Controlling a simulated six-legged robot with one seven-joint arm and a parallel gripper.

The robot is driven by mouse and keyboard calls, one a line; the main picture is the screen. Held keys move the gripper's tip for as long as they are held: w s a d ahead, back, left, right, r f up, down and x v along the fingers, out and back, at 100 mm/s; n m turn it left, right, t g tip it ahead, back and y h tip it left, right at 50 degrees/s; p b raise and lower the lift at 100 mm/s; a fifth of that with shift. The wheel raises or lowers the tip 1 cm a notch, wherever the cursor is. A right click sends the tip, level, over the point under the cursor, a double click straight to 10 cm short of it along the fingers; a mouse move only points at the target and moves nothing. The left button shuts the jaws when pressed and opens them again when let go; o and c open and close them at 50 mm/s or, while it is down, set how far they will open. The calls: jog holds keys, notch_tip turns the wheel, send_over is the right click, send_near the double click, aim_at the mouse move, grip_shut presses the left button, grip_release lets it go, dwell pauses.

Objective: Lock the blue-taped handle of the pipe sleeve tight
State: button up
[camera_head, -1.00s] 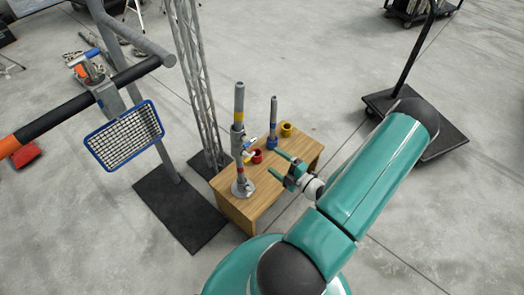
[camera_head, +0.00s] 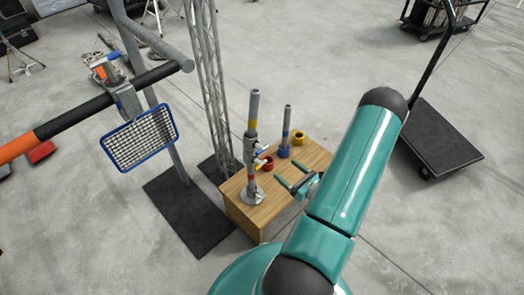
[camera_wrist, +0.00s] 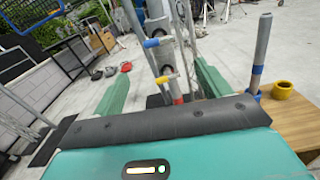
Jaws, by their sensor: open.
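The grey pipe (camera_head: 253,110) stands upright on a round base on the wooden table, with the metal pipe sleeve (camera_head: 249,150) around it. Two small handles stick out from the sleeve. In the wrist view, the blue-taped handle (camera_wrist: 151,43) is the upper one and points left; a yellow-tipped handle (camera_wrist: 162,80) is below it. My gripper (camera_head: 279,173) is open and empty, to the right of the pipe, its fingers pointing at it. In the wrist view the pipe and both handles appear between my fingers (camera_wrist: 160,72), apparently beyond the fingertips, with no contact visible.
The wooden table (camera_head: 270,210) also holds a thinner pipe (camera_head: 286,130) with a blue base, a yellow ring (camera_head: 298,138) and a red ring (camera_head: 267,163). A lattice truss (camera_head: 207,85) and a framed mesh panel (camera_head: 140,139) stand left. A flat cart (camera_head: 440,140) is at right.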

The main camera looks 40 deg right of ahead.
aim_at(262, 151)
jog(key=w, duration=1.3)
jog(key=shift+w+a, duration=0.2)
jog(key=shift+w, duration=0.2)
jog(key=c, duration=1)
jog(key=shift+n, duration=1.1)
jog(key=o, duration=1)
jog(key=shift+s, duration=0.1)
jog(key=s, duration=1.3)
jog(key=shift+s+d, duration=0.25)
jog(key=shift+s, duration=0.1)
